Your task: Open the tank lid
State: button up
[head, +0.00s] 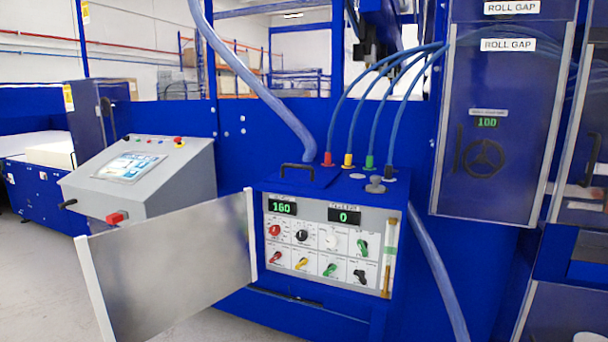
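The tank is a blue box (345,303) in the middle, with a control panel (318,255) on its front. Its lid (318,183) is a blue plate on the left part of the top, with a black arched handle (298,166). The lid looks shut, lying flat. A thick blue-grey hose (262,88) comes down from above and ends close behind the lid. My gripper is not in view, and nothing is seen touching the handle.
A metal panel door (165,265) stands swung open at the front left of the tank. Thin blue hoses (398,105) run to coloured fittings right of the lid. A grey console (145,175) stands left. Roll gap cabinets (500,110) stand right.

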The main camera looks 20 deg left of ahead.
aim_at(291, 174)
jog(key=k, duration=0.6)
jog(key=u, duration=0.55)
jog(key=i, duration=1.4)
jog(key=z, duration=0.05)
